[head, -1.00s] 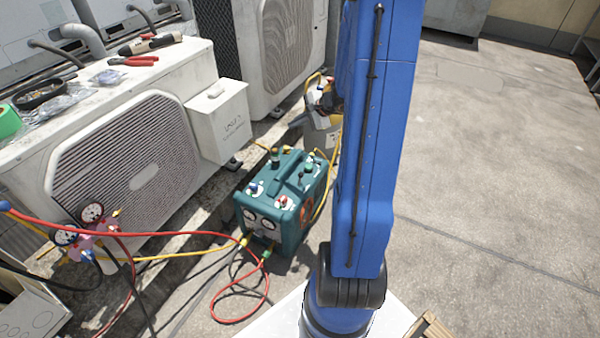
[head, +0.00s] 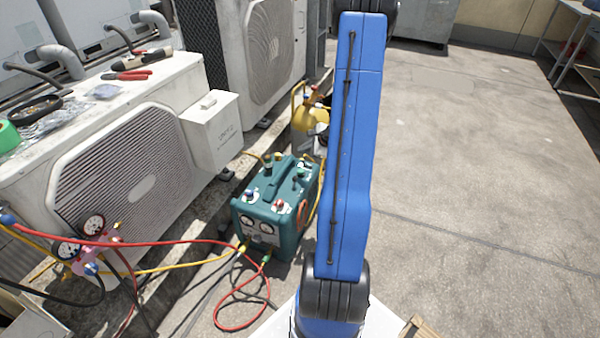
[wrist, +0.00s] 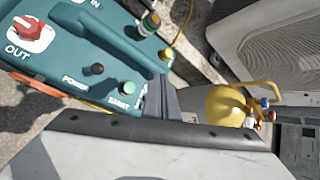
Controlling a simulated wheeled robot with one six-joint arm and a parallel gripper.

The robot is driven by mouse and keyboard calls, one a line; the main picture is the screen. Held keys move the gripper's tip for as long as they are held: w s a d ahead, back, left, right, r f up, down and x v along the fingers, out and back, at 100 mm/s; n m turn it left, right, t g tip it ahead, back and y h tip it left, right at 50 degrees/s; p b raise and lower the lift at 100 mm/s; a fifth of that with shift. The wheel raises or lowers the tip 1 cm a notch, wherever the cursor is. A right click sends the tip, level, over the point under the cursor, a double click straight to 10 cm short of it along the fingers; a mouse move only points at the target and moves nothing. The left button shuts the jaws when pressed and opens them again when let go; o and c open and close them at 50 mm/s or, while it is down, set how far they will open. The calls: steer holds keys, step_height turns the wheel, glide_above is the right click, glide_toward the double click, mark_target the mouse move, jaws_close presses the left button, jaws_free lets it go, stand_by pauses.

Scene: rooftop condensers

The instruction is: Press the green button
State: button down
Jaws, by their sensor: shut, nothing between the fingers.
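The green button (wrist: 126,88) is a small round button marked START on the top panel of the teal recovery machine (wrist: 60,60). A black POWER switch (wrist: 97,69) is beside it. In the wrist view, my gripper (wrist: 163,84) is shut and empty, its dark fingers just right of the green button. A gap shows between fingers and button in the picture; I cannot tell their height above the panel. In the head view, the teal machine (head: 283,238) stands on the roof floor left of my blue arm. My arm mostly hides the gripper there.
A yellow-topped cylinder (head: 299,112) stands behind the machine. White condensers (head: 130,165) with tools on top stand at left. Red and yellow hoses run from gauges (head: 94,226) to the machine. Open floor (head: 480,180) lies at right.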

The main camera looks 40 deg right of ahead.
mark_target(303, 172)
steer(key=shift+f, duration=0.1)
steer(key=shift+f, duration=4.25)
steer(key=shift+f, duration=0.15)
steer(key=shift+f, duration=0.3)
steer(key=shift+f, duration=0.75)
steer(key=shift+r, duration=1.2)
steer(key=shift+r, duration=2.5)
